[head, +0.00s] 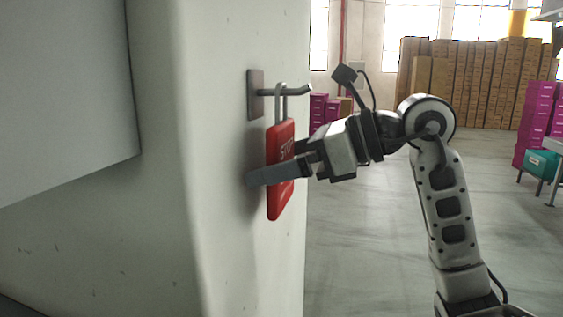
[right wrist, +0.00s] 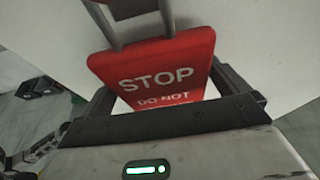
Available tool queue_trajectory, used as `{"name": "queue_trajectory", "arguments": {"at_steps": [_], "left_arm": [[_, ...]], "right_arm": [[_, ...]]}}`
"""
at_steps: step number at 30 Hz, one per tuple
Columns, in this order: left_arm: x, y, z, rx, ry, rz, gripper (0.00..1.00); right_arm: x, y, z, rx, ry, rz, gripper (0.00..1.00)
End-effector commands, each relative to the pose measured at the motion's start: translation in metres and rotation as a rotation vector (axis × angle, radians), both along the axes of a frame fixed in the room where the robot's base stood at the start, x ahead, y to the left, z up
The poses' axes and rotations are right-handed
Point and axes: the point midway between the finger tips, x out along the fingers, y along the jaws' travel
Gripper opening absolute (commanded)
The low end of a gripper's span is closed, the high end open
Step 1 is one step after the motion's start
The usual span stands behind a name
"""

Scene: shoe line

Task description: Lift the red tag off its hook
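The red tag (head: 284,145) hangs upright by its grey shackle from a dark hook (head: 296,91) on the pale wall panel. My right gripper (head: 283,168) reaches in from the right, below the hook. One finger crosses the near face of the tag; the other is mostly hidden behind it. In the right wrist view the tag (right wrist: 160,75) shows "STOP DO NOT" and lies between the two spread fingers, with pale gaps beside it. My left gripper is not in view.
The pale panel (head: 225,240) stands close behind the tag, with a grey box-like surface (head: 60,90) at the upper left. Open floor (head: 360,240) lies to the right. Stacked cartons (head: 470,85) and magenta bins (head: 535,120) stand farther back.

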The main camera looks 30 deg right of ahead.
Motion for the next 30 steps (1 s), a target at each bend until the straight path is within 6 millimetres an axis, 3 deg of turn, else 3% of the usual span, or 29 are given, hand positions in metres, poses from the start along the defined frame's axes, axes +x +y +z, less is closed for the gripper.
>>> {"name": "queue_trajectory", "arguments": {"at_steps": [1,3,14,20,30], "left_arm": [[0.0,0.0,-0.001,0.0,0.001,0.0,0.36],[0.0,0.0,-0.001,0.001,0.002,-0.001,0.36],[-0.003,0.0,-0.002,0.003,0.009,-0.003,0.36],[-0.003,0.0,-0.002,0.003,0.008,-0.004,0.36],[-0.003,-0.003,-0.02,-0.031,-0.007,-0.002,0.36]], "right_arm": [[0.0,0.0,0.0,0.0,0.0,0.0,0.86],[0.0,0.0,0.0,0.0,0.0,0.0,0.67],[0.0,-0.001,0.003,0.0,-0.002,-0.001,0.67],[-0.002,-0.003,0.016,-0.001,-0.002,-0.002,0.67],[-0.061,-0.053,0.01,-0.001,-0.001,-0.007,0.67]]}}
